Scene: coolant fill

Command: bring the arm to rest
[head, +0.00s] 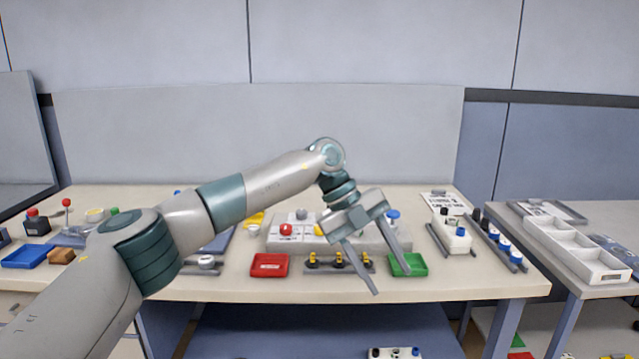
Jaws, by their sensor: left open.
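My left arm (254,190) comes in from the lower left and reaches over the middle of the table (430,288). My left gripper (384,280) points down with its two fingers spread apart and nothing between them. In the picture it lies in front of a grey panel (376,243) and between the yellow-topped pieces and a green tray (408,264). I cannot tell the exact height of its fingertips. My right gripper is not in view.
A red tray (269,265), a rack with yellow pieces (326,264) and a white container (452,236) stand on the table. Blue-capped bottles (503,246) are at the right. A white compartment box (577,250) is on the side table. The front edge is mostly clear.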

